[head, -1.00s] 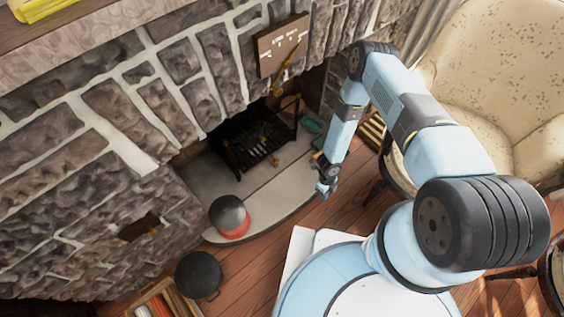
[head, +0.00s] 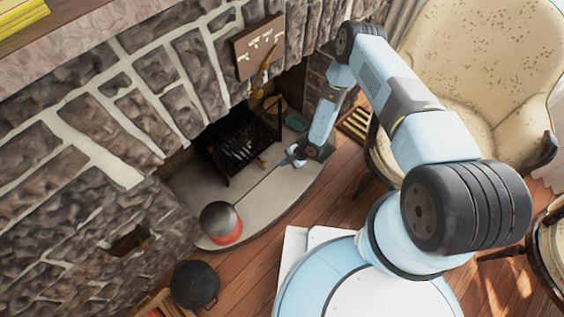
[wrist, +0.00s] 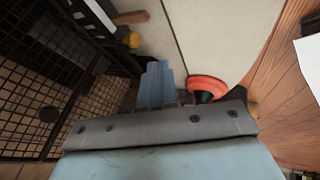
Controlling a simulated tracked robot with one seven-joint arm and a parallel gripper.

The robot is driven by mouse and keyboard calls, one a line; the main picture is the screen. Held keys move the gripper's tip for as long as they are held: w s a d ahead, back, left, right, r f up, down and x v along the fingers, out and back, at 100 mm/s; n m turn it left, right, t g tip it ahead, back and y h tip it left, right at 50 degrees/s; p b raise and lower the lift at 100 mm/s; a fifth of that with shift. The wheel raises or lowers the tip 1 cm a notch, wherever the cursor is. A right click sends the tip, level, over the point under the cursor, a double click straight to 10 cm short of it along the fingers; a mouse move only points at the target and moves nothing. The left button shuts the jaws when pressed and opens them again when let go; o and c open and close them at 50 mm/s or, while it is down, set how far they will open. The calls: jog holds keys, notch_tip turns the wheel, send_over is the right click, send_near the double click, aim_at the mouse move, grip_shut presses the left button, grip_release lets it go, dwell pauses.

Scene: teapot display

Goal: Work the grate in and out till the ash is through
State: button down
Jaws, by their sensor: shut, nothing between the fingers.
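The black fire grate (head: 226,160) stands in the fireplace opening on the pale hearth, with thin light strips showing in it. In the wrist view its dark mesh (wrist: 60,85) fills the left side. My gripper (head: 287,158) is low over the hearth, in front and to the right of the grate. In the wrist view the blue fingers (wrist: 156,85) are shut together and hold nothing. They appear beside the grate; I cannot tell whether they touch it. I cannot make out any ash.
A dark, rounded thing with a red base (head: 221,223) sits on the hearth's front left. A black pan (head: 195,284) is on the floor below it. A yellow-tipped piece (wrist: 134,40) lies by the grate. An armchair (head: 480,80) stands at the right.

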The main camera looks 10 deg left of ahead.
jog(key=w+a+f, duration=0.2)
jog(key=a+f, duration=0.4)
jog(key=a, duration=0.1)
jog(key=shift+a+f, duration=0.25)
jog(key=shift+a, duration=0.1)
jog(key=shift+w, duration=0.2)
